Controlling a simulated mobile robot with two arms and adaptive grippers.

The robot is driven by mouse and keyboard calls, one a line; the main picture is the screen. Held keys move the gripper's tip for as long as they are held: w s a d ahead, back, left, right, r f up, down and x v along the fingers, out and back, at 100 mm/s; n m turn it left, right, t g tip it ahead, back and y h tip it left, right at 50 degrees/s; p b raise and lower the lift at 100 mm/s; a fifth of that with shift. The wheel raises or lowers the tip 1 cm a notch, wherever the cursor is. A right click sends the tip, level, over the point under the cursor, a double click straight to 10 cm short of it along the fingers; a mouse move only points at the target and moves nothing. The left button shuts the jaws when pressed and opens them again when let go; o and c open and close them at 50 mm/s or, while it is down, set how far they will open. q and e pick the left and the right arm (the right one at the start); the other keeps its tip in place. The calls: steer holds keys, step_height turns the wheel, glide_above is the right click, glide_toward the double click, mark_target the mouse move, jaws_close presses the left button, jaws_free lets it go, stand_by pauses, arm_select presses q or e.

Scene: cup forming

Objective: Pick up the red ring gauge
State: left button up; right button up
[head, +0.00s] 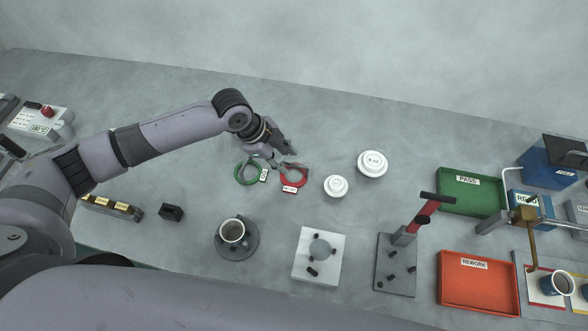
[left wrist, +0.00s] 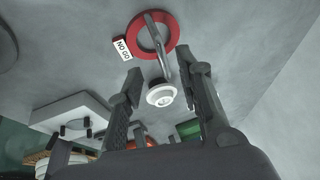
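The red ring gauge (head: 303,185) lies on the grey table, right of a green ring gauge (head: 240,178). It has a white tag and, in the left wrist view, the red ring (left wrist: 132,38) shows a "NO GO" label and a grey bar handle. My left gripper (head: 284,158) is at the ring's far side in the head view and covers part of it. In the left wrist view the left gripper (left wrist: 167,73) has its fingers apart, with the handle's end between them in the picture. No contact shows. My right gripper is not in view.
Two white round weights (head: 372,163) (head: 336,186) stand right of the red ring. A cup on a saucer (head: 233,252), a white fixture plate (head: 304,268) and a red-handled press (head: 396,278) stand nearer. Green PASS (head: 455,204) and orange REWORK (head: 460,292) trays lie right. The far table is clear.

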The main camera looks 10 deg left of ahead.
mark_target(290, 164)
arm_select(q)
steer(key=p+x, duration=0.1)
steer(key=x, duration=0.3)
steer(key=shift+w+f+p, duration=0.3)
steer(key=shift+f+p, duration=0.05)
steer(key=shift+p, duration=0.05)
steer(key=shift+d+f, duration=0.1)
steer(key=shift+f, duration=0.2)
steer(key=shift+c, duration=0.4)
jaws_close()
steer(key=shift+r, duration=0.1)
